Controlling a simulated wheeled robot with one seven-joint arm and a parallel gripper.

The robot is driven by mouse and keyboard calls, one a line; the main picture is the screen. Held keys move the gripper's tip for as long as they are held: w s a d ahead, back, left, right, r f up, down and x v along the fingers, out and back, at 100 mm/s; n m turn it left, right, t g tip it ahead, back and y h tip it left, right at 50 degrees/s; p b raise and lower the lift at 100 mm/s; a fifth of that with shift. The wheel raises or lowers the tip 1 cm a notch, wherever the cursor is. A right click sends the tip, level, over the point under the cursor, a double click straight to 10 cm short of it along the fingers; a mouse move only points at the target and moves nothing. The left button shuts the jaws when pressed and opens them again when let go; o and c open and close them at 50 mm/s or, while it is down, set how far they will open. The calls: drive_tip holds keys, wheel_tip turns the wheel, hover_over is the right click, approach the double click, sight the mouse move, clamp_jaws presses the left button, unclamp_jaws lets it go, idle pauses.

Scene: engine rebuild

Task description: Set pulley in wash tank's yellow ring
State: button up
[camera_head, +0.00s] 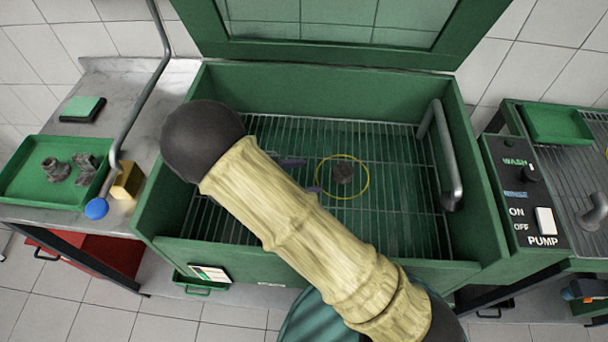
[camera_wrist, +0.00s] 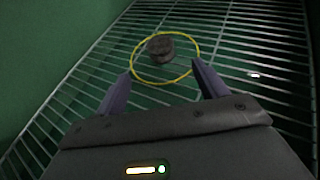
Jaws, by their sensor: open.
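The pulley (camera_head: 342,174) is a small dark grey-brown round part on the wire rack inside the green wash tank (camera_head: 300,88).
The tank's lid (camera_head: 335,50) stands open at the back. A grey pipe handle (camera_head: 440,155) is at the tank's right inner wall. A pump switch panel (camera_head: 522,195) is at right.

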drive_tip(key=shift+d, duration=0.1)
drive_tip(key=shift+d+r+m+g, duration=0.1)
drive_tip(key=shift+d+m+g, duration=0.2)
drive_tip(key=shift+d, duration=0.05)
drive_tip(key=s+d+r+m+g+y, duration=0.2)
drive_tip(key=s+d+r+m+y, duration=0.2)
drive_tip(key=d+m, duration=0.5)
drive_tip(key=s+d+r+m+g+y, duration=0.2)
drive_tip(key=s+d+r+m+y, duration=0.2)
drive_tip(key=d+r+m+y, duration=0.3)
drive_tip(key=d+r+m, duration=0.1)
drive_tip(key=d+m, duration=0.2)
drive_tip(key=m, duration=0.4)
drive_tip(key=shift+s+m+y, duration=0.15)
drive_tip(key=shift+m+y, duration=0.15)
drive_tip(key=shift+m, duration=0.1)
drive_tip(key=shift+c, duration=0.2)
